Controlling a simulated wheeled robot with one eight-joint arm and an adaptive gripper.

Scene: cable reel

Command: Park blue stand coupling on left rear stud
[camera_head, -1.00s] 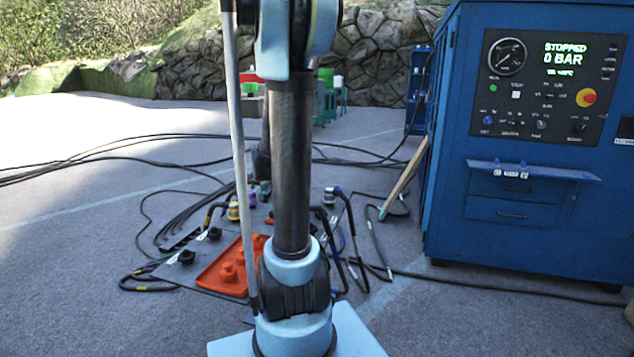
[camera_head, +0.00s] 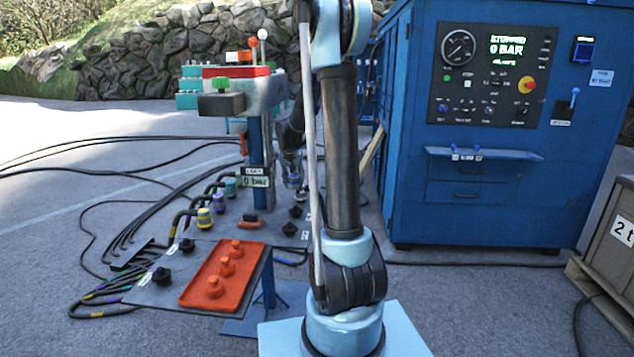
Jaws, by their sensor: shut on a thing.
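My gripper (camera_head: 293,172) is mostly hidden behind my own arm, low beside the blue post. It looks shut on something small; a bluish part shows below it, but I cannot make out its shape. Two more black studs (camera_head: 290,229) sit at the right, near my arm. Hoses end in a yellow coupling (camera_head: 204,218), a purple one (camera_head: 219,203) and a teal one (camera_head: 230,187) at the plate's rear.
An orange tray (camera_head: 250,262) with orange caps lies on the plate. A blue post (camera_head: 257,150) with a "0 bar" display (camera_head: 255,181) carries a valve block. A blue cabinet (camera_head: 475,210) reads STOPPED, 0 BAR. Black hoses cross the floor at left. A crate (camera_head: 612,235) stands at right.

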